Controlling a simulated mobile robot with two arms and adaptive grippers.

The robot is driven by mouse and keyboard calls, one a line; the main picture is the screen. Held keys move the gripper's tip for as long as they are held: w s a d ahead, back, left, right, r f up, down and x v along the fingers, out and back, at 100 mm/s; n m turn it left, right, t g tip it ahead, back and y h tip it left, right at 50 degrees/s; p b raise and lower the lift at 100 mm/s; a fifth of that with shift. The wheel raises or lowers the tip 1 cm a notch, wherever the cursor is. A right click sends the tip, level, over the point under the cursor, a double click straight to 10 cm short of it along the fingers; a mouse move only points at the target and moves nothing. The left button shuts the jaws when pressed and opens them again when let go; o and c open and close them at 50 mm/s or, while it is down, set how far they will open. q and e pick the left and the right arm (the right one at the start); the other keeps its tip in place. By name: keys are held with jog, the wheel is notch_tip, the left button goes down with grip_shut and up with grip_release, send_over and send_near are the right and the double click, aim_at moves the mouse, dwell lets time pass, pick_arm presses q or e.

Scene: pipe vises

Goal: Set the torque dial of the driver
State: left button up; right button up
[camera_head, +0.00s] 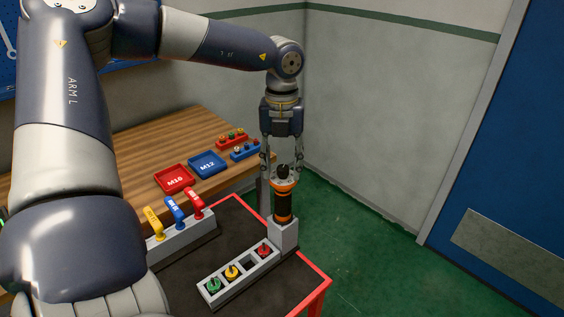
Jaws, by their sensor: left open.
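The driver (283,206), black with orange bands, stands upright in a grey holder (284,237) at the back corner of the red-edged cart. An orange collar (284,186) sits near its top, with a dark tip pointing up; I cannot tell which part is the torque dial or read its setting. My left gripper (283,168) points straight down over the driver with its fingers apart, one on each side of the dark tip. I cannot tell whether the fingertips touch the collar. My right gripper is not in view.
A grey rack (237,271) holds green, yellow and red knobs and one empty slot. Another rack (190,242) holds yellow, blue and red-handled tools. Red M10 (173,191) and blue M12 (207,173) trays lie on the wooden bench. Green floor is clear at right.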

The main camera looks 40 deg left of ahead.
pick_arm(q)
grip_shut()
